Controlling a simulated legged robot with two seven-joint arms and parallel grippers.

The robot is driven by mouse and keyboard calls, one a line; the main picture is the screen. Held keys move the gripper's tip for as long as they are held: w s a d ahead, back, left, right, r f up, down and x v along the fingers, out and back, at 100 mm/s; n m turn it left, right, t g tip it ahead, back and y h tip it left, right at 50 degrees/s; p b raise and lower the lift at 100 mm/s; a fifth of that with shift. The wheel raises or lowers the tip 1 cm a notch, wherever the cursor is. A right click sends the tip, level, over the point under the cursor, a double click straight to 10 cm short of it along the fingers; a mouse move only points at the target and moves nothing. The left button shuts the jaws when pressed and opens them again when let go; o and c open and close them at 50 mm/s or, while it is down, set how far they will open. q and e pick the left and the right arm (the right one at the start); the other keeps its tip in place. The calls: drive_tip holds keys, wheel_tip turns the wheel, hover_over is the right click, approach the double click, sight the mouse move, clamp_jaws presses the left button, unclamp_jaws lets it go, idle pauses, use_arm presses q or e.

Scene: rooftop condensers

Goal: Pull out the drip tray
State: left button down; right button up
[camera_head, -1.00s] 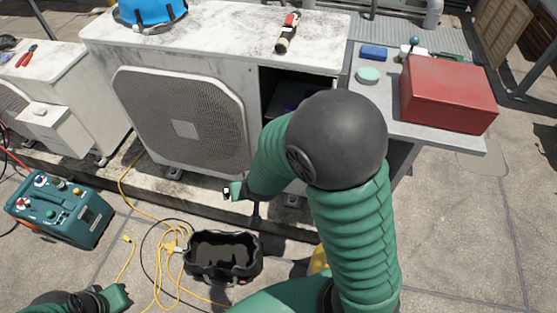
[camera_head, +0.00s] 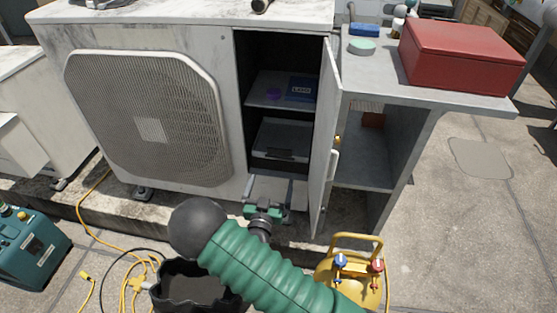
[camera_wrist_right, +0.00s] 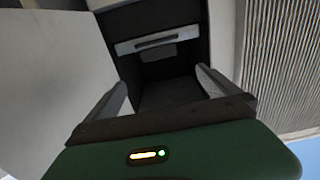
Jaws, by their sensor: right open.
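The drip tray (camera_head: 281,140) is a grey, shallow drawer-like box in the lower part of the condenser's open compartment. A dark handle strip (camera_head: 279,154) runs along its front. The tray also shows in the right wrist view (camera_wrist_right: 185,42), between and beyond the fingers. My right gripper (camera_head: 270,184) is open and empty, just in front of and below the tray, its two fingers apart and pointing into the compartment. In the right wrist view a gap lies between the fingertips (camera_wrist_right: 163,80) and the tray front. My left gripper is not in view.
The compartment door (camera_head: 327,145) stands open close to the right of my gripper. A black tub (camera_head: 200,290) and a yellow tank (camera_head: 350,284) stand on the ground in front.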

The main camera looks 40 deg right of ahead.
sight(279, 151)
drive_tip(key=b+x, duration=0.1)
drive_tip(key=x, duration=0.3)
drive_tip(key=b+x, duration=0.2)
drive_tip(key=x, duration=0.3)
drive_tip(key=b+x, duration=0.2)
drive_tip(key=x, duration=0.2)
drive_tip(key=shift+w+d+f, duration=0.15)
drive_tip(key=shift+d+f, duration=0.15)
drive_tip(key=shift+w+d+r, duration=0.1)
drive_tip(key=shift+w+d, duration=0.1)
drive_tip(key=shift+d, duration=0.1)
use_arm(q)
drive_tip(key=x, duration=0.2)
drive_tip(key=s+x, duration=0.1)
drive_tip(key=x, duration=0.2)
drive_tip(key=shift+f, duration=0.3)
